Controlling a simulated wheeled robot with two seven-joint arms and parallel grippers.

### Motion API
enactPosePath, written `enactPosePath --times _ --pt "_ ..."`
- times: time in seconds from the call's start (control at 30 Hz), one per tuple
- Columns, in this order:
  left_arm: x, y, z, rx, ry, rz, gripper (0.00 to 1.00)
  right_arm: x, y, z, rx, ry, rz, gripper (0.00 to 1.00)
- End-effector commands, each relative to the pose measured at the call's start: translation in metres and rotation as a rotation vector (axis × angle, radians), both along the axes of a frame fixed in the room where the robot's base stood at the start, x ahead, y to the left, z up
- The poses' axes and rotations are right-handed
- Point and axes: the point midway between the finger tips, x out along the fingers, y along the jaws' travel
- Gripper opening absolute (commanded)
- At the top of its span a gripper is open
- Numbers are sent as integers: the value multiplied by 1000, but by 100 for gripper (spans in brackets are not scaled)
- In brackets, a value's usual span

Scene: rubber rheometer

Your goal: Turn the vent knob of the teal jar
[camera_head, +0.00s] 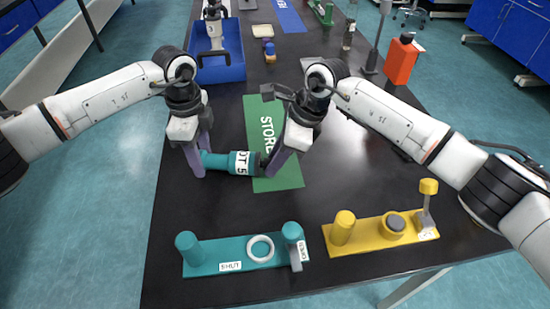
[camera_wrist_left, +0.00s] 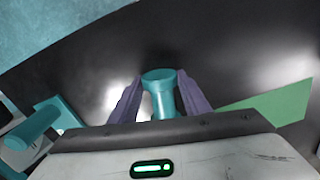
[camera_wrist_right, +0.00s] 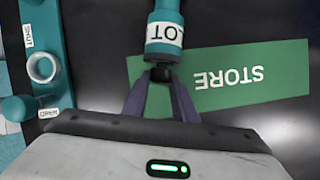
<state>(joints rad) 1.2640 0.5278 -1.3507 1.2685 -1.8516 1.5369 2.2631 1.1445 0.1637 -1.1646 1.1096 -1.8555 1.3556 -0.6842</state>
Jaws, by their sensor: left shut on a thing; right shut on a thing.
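The teal jar (camera_head: 228,162) lies on its side in the air or close above the table, between my two grippers; its height is hard to tell. It has a white label reading "LOT 5". My left gripper (camera_head: 202,165) is shut on the jar's left end, which also shows in the left wrist view (camera_wrist_left: 160,90). My right gripper (camera_head: 270,167) is shut on the black vent knob (camera_wrist_right: 160,74) at the jar's other end. The jar (camera_wrist_right: 165,20) shows its label in the right wrist view.
A green "STORE" mat (camera_head: 288,178) lies under and beside the right gripper. A teal stand (camera_head: 215,262) marked SHUT and OPEN and a yellow stand (camera_head: 368,246) are at the near edge. A blue bin (camera_head: 222,72), a red-orange bottle (camera_head: 400,62) and small jars stand farther back.

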Motion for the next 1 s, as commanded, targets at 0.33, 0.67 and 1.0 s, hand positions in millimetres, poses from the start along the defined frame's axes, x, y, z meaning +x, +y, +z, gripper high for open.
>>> enactPosePath --times 0.33,0.67,1.0 --pt "0 0 0 0 -1 0 17 0 0 0 1 -1 0 45" --pt "0 0 0 0 0 0 17 1 -11 26 1 -6 0 45" --pt "0 0 0 0 0 0 17 -2 -37 91 1 -3 -2 45"
